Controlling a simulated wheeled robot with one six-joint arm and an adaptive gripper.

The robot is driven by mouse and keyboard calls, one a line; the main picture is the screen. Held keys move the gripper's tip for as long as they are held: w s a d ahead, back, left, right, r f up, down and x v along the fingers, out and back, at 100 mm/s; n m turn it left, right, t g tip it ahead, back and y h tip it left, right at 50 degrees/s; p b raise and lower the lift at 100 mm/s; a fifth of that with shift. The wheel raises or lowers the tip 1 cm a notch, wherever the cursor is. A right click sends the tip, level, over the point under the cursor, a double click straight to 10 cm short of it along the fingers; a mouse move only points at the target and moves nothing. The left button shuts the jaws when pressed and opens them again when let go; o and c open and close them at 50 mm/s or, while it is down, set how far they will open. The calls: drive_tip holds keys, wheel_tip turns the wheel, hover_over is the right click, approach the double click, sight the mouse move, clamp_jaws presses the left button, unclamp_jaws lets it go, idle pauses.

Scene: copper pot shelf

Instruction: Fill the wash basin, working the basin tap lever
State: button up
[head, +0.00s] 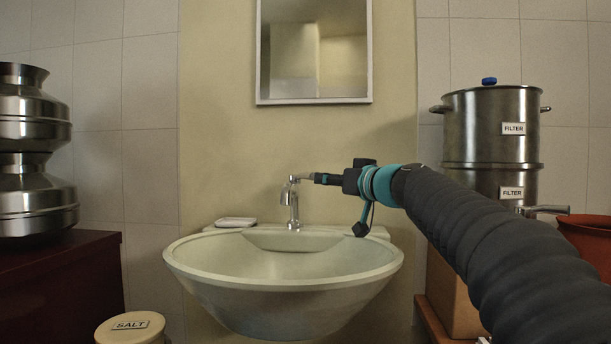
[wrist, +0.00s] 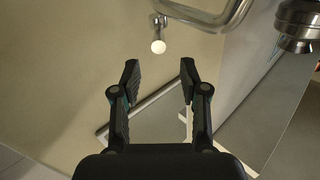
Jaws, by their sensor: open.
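The pale wash basin (head: 215,285) stands against the wall, and no water surface shows in it. Its chrome tap (head: 291,205) rises at the back rim, with no stream visible under the spout. The lever is at the tap's top, small in the head view. In the wrist view, a short rod with a pale round knob (wrist: 158,46), seemingly the lever, lies just beyond and between my fingertips.
A soap dish (head: 236,222) sits on the basin's back left rim. A mirror (head: 315,55) hangs above. Stacked steel filter pots (head: 490,125) stand right, metal pots (head: 35,150) left, and a salt tub (head: 130,328) at lower left. The space above the basin bowl is clear.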

sight(313, 178)
drive_tip(key=p+x, duration=0.3)
drive_tip(key=x, duration=0.7)
drive_tip(key=shift+w+a+p, duration=0.15)
drive_tip(key=shift+w+p, duration=0.2)
drive_tip(key=shift+p, duration=0.05)
clamp_jaws()
